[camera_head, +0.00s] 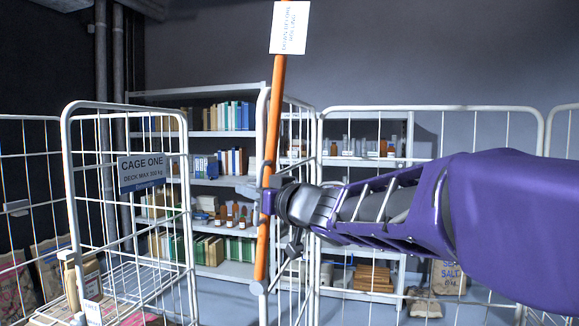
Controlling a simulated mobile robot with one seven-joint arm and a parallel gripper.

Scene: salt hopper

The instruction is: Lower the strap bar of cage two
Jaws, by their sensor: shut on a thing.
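The strap bar (272,130) is a long orange bar. It stands nearly upright, its top leaning slightly right and running out of the picture. A white tag (290,27) with hard-to-read turned lettering is fixed near its top. No cage two sign shows. My gripper (267,200) comes in from the right and is shut on the bar, below its visible middle. The fingertips are partly hidden around the bar.
A white cage marked CAGE ONE (125,104) stands at left, with sacks and boxes low inside. Shelves (205,134) with binders and bottles stand behind. A salt sack (449,275) is at lower right, partly behind my arm. The space above my arm is clear.

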